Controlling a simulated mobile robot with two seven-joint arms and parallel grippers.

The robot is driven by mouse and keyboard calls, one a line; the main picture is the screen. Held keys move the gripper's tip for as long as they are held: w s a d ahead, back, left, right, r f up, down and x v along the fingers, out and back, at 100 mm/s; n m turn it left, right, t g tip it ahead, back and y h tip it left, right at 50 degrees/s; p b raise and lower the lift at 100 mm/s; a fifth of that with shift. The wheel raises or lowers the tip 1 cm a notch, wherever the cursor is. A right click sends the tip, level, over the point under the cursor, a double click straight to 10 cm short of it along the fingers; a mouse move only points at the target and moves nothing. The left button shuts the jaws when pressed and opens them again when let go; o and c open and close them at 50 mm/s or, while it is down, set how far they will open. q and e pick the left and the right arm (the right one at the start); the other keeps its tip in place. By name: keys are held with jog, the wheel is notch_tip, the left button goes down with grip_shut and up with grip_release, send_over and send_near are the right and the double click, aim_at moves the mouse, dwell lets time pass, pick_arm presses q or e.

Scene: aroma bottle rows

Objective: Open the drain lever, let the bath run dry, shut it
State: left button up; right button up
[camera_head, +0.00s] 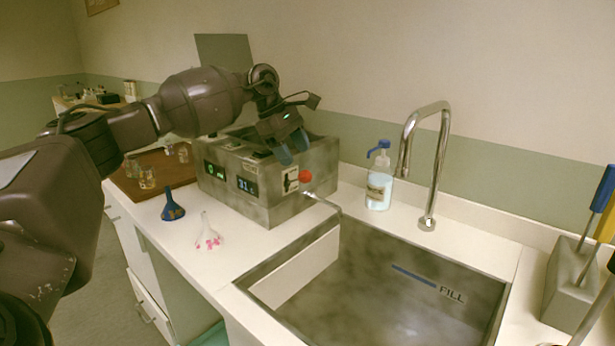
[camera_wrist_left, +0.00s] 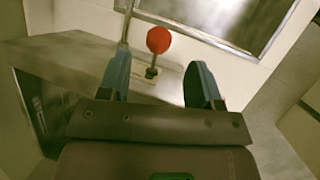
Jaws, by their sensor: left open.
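The bath (camera_head: 262,205) is a grey metal box with two small displays on its front, standing on the counter left of the sink. The drain lever (camera_head: 305,176) has a red ball knob and sits on a pale plate at the bath's right end, near a thin spout over the sink. My left gripper (camera_head: 292,156) is above the bath, behind and above the knob, with blue fingers apart and empty. In the left wrist view the red knob (camera_wrist_left: 158,40) shows beyond the fingertips, between them and not touched. The water inside the bath is hidden. My right gripper is out of view.
The sink (camera_head: 390,290) with a FILL mark takes up the front. A tall tap (camera_head: 428,165) and a soap bottle (camera_head: 379,180) stand behind it. A brown tray (camera_head: 155,175) holds small jars.

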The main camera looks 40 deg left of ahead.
aim_at(306, 175)
pick_arm(q)
jog(key=x, duration=0.7)
jog(key=shift+b, duration=0.3)
grip_shut()
